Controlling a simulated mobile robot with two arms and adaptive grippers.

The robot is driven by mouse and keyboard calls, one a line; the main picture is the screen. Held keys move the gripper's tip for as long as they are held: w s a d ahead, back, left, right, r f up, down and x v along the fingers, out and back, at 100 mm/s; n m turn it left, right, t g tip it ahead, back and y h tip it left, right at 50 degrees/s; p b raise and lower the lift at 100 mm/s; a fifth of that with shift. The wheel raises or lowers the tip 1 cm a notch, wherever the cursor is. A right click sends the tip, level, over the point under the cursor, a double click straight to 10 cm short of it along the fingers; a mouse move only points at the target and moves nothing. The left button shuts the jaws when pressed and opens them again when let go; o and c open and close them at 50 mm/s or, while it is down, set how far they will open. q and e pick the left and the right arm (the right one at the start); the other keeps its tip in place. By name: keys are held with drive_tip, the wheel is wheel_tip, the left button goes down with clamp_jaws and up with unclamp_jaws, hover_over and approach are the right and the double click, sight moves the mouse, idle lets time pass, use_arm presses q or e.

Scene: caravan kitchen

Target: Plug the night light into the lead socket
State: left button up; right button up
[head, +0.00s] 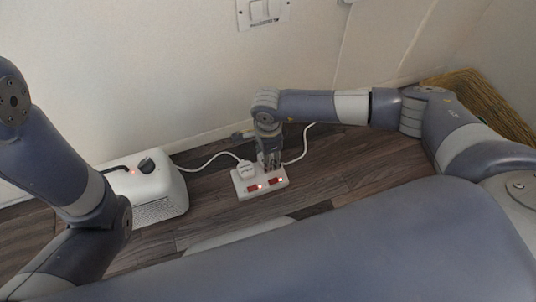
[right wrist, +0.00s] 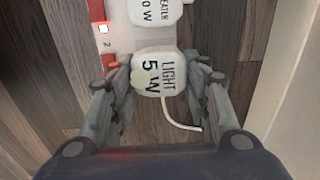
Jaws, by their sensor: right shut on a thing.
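The night light's plug (right wrist: 158,72), white and labelled LIGHT 5 W, sits between the fingers of my right gripper (right wrist: 158,78) in the right wrist view, with a white cord trailing from it. My right gripper also shows in the head view (head: 271,163), pointing down at the white lead socket (head: 262,186) on the floor. In the right wrist view the plug overlaps the near end of the lead socket (right wrist: 118,38), beside the switch marked 2. I cannot tell whether its pins are in. My left gripper is out of view.
A heater plug (head: 246,171) occupies the lead socket's other place; it also shows in the right wrist view (right wrist: 155,10). A white heater (head: 152,190) stands to the left. A wall socket (head: 262,10) is above.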

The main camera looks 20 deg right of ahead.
drive_tip(key=shift+f+b, duration=0.85)
drive_tip(key=shift+f, duration=0.3)
drive_tip(key=o, duration=1.1)
drive_tip(key=shift+r, duration=0.2)
wheel_tip(320, 180, up, 11)
drive_tip(key=shift+r, duration=0.35)
